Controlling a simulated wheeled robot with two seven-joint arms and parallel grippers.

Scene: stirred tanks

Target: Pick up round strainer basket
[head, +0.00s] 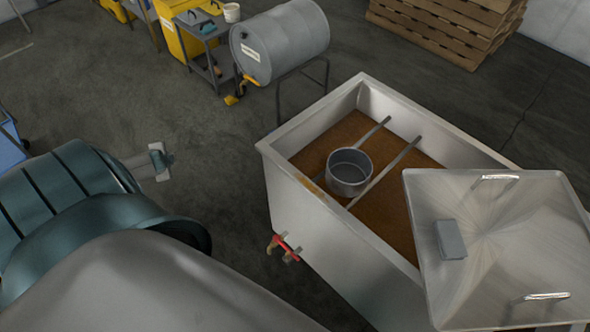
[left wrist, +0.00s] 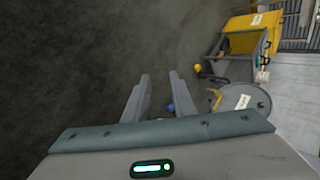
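The round strainer basket (head: 350,184) is a grey, open-topped cylinder. It sits upright at two parallel bars (head: 386,172) that cross the open part of a steel tank (head: 320,232), above brown contents. Whether it rests on the bars or hangs between them I cannot tell. My left gripper (head: 160,161) is out to the left of the tank, over the floor and well apart from the basket. In the left wrist view its two fingers (left wrist: 161,97) stand apart with nothing held between them. The basket does not show there. My right gripper is not in view.
A square lid (head: 500,235) with handles and a grey block covers the tank's right part. A red-handled valve (head: 285,246) sticks out of its near left wall. A grey drum (head: 285,42) on a stand and a cart (head: 207,50) stand behind. The floor left of the tank is clear.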

